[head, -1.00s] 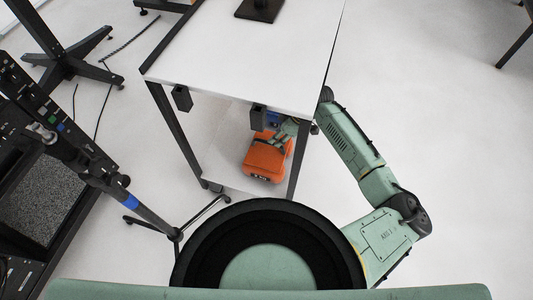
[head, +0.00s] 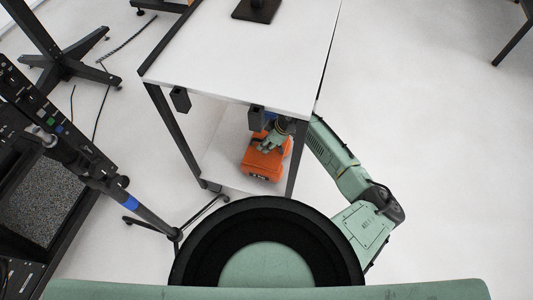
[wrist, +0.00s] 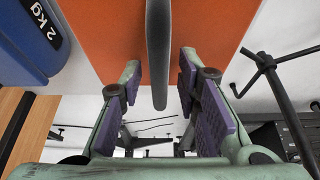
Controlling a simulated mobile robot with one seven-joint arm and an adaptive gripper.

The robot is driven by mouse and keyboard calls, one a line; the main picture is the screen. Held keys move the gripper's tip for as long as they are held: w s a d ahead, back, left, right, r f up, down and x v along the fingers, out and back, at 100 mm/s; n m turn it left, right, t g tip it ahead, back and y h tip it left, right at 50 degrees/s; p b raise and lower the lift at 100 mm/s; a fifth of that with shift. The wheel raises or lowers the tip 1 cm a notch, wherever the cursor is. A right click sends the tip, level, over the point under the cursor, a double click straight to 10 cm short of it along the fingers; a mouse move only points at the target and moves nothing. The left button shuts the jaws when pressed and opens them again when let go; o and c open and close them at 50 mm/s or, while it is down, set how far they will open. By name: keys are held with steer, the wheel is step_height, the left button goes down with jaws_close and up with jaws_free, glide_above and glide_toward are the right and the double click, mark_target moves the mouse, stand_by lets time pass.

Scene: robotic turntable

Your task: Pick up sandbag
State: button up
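The orange sandbag (head: 262,165) sits on the lower shelf of the white table in the head view. In the wrist view its orange face (wrist: 105,35) fills the upper middle, with a grey strap-like handle (wrist: 158,50) hanging down in front. My gripper (wrist: 160,95) is open, with one purple-padded finger on each side of the handle. The pads appear apart from it. In the head view my gripper (head: 268,142) reaches under the tabletop and covers part of the bag's top.
A blue object marked "2 kg" (wrist: 35,35) is beside the orange bag in the wrist view. The white tabletop (head: 245,60) overhangs the lower shelf (head: 222,155), and dark table legs (head: 174,130) frame the space. A black stand (wrist: 280,85) shows at right in the wrist view.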

jaws_close()
stand_by(0.4)
steer(key=shift+w+r, duration=0.1)
steer(key=shift+r, duration=0.05)
stand_by(0.4)
